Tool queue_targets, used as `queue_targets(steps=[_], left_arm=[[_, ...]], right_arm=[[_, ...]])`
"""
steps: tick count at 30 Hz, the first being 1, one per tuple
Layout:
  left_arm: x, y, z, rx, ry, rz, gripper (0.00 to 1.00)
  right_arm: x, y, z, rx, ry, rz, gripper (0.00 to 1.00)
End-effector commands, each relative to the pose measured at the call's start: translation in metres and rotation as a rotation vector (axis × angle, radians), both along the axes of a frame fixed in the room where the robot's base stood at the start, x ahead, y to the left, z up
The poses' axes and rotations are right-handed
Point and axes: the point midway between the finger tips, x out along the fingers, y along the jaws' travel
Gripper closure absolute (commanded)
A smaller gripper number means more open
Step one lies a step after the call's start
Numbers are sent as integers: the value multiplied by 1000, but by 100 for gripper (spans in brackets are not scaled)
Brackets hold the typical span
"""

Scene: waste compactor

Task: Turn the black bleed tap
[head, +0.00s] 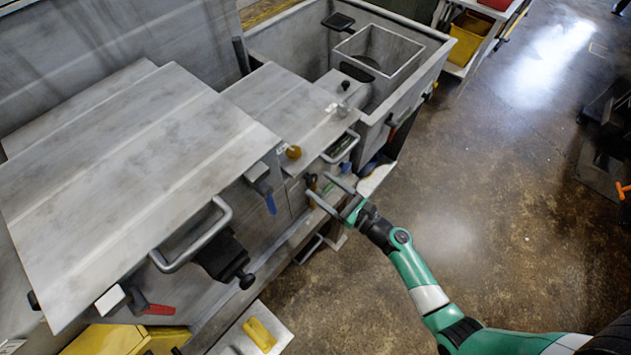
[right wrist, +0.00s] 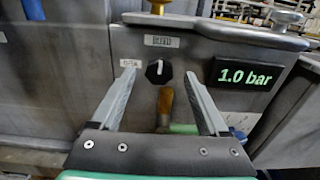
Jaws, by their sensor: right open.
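A round black knob (right wrist: 159,71) with a white pointer mark is on the grey front panel in the right wrist view. I take it for the black bleed tap, though its label is too blurred to read. A yellow-orange lever (right wrist: 165,103) is just below it. My right gripper (head: 331,194) is open in front of the panel. In the right wrist view, its fingers (right wrist: 160,76) are on either side of the knob and lever with nothing held. I cannot tell how far the fingertips are from the panel. My left gripper is not in view.
A display (right wrist: 245,76) reading 1.0 bar is right of the knob. A yellow knob (head: 293,152), blue handle (head: 270,203) and red handle (head: 158,309) are on the machine. A bar handle (head: 341,147) juts out above my right gripper. Open floor (head: 470,190) is at right.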

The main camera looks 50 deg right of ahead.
Motion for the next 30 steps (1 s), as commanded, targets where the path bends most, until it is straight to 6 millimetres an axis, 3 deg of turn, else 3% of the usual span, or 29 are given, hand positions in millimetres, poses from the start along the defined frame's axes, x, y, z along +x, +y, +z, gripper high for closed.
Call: queue_targets(steps=[6, 14, 17, 27, 30], left_arm=[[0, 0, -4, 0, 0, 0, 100], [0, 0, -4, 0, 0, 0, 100], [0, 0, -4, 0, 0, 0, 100], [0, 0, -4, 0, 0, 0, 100], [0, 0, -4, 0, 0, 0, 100]], right_arm=[[27, 2, 0, -1, 0, 2, 22], [30, 1, 0, -1, 0, 0, 22], [30, 1, 0, -1, 0, 0, 36], [29, 1, 0, -1, 0, 1, 97], [29, 2, 0, -1, 0, 1, 100]])
